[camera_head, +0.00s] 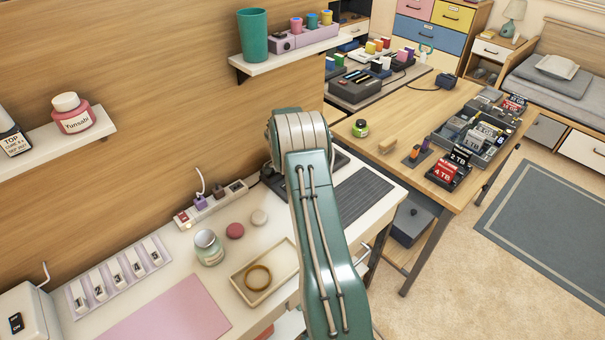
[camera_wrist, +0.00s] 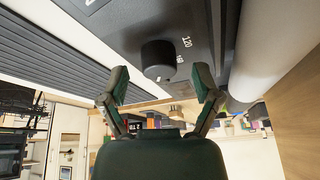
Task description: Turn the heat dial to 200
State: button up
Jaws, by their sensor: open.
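The heat dial (camera_wrist: 157,58) is a black round knob on a dark grey device (camera_wrist: 120,25), at the top middle of the wrist view. I cannot tell which value the dial points at. My gripper (camera_wrist: 160,80) is open, its two green fingers spread to either side just below the dial in the picture, apart from it. Nothing is between the fingers. In the head view the ridged dark device (camera_head: 360,196) shows behind my green arm, which hides the dial and my gripper.
A white pipe-like shape (camera_wrist: 275,45) runs close on the right in the wrist view. In the head view a power strip (camera_head: 212,203), a glass jar (camera_head: 208,248) and a shallow tray (camera_head: 283,262) with a ring lie left of my arm. A wooden table (camera_head: 400,125) stands to the right.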

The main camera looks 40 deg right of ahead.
jog(key=v, duration=1)
jog(key=shift+a+r, duration=0.2)
jog(key=shift+r, duration=0.1)
jog(key=shift+w, duration=0.1)
jog(key=s+a+r+n+t, duration=0.1)
jog(key=s+a+r+n, duration=0.2)
jog(key=a+r, duration=0.4)
jog(key=s+a+r+n+t+y, duration=0.1)
jog(key=s+a+r+n, duration=0.25)
jog(key=a+r, duration=0.25)
jog(key=s+a+r+n+t, duration=0.1)
jog(key=s+a+r+n, duration=0.25)
jog(key=a+r, duration=0.35)
jog(key=s+a+n+t+y, duration=0.1)
jog(key=s+a+n, duration=0.5)
jog(key=s, duration=0.4)
jog(key=s+a+n+t+y, duration=0.2)
jog(key=s+a+n, duration=0.4)
jog(key=s+a, duration=0.2)
jog(key=shift+s+a+r+t, duration=0.35)
jog(key=shift+s+r, duration=0.15)
jog(key=shift+s, duration=0.65)
